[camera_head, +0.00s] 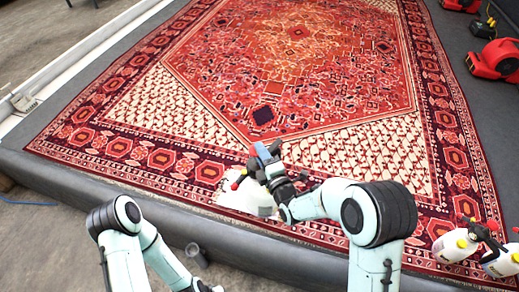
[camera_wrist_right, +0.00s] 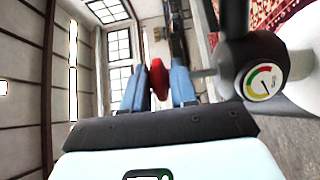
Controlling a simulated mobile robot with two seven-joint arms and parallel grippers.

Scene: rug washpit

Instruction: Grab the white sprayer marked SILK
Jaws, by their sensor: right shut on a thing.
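A white sprayer (camera_head: 243,196) with a red part is at the rug's near edge in the head view, partly covered by my right gripper (camera_head: 264,158). In the right wrist view the blue fingers of my right gripper (camera_wrist_right: 158,88) are shut on a red part (camera_wrist_right: 158,78) of it. Its black head with a round pressure gauge (camera_wrist_right: 263,82) and part of its white tank (camera_wrist_right: 303,62) show at the right. No SILK marking is readable in either view.
Two more white sprayers (camera_head: 456,245) with red parts and yellow marks stand at the right edge. A patterned red rug (camera_head: 290,70) covers most of the pit. Red machines (camera_head: 495,60) stand at the far right. A grey rim (camera_head: 120,205) runs along the front.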

